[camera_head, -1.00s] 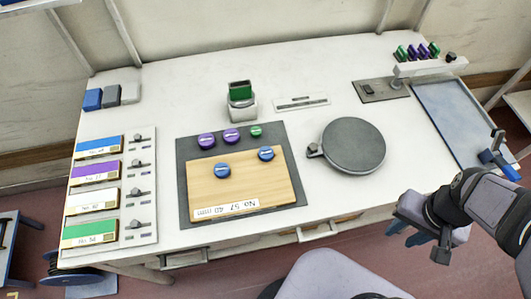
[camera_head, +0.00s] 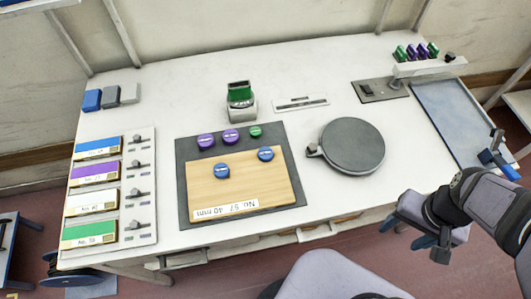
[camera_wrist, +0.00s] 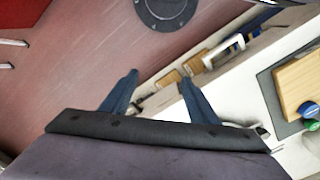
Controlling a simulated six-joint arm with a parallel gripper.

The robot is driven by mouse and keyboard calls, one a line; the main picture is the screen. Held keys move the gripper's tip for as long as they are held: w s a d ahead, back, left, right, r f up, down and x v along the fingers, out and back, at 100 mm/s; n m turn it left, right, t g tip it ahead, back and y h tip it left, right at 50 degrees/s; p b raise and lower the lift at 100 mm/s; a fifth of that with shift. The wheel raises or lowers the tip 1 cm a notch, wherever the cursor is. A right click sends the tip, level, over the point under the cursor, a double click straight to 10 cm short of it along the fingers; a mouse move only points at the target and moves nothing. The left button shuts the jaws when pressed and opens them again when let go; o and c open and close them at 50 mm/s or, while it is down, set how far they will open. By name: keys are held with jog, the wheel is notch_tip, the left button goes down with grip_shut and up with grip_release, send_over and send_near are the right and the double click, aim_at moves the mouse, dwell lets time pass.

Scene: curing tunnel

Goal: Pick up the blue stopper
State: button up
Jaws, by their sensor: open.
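Two blue round stoppers show in the head view, the left one (camera_head: 222,170) and the right one (camera_head: 265,153), on a wooden board (camera_head: 240,192) that lies on a dark mat (camera_head: 185,160). Two purple stoppers (camera_head: 206,141) (camera_head: 231,136) and a green one (camera_head: 255,131) sit along the board's back edge. My gripper (camera_head: 408,233) is open and empty, off the table's front right edge, well apart from the stoppers. In the wrist view its fingers (camera_wrist: 158,80) are spread; a blue stopper (camera_wrist: 309,109) shows at the right edge.
A round dark plate (camera_head: 353,146) stands right of the board. A white and green device (camera_head: 241,101) stands behind it. A colour-labelled panel (camera_head: 145,225) lies left, a blue tray (camera_head: 450,115) right, and a rack (camera_head: 430,66) at the back right. A stool (camera_head: 325,275) is in front.

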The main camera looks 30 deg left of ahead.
jog(key=w+a+r, duration=0.2)
jog(key=w+a, duration=0.5)
jog(key=a, duration=0.3)
jog(key=m+p, duration=0.2)
send_over(265, 153)
jog(key=shift+s+r, duration=0.25)
jog(key=shift+r, duration=0.05)
jog(key=shift+w+f+p, duration=0.15)
jog(key=shift+f+p, duration=1.45)
jog(key=shift+f, duration=2.1)
jog(key=c, duration=1.1)
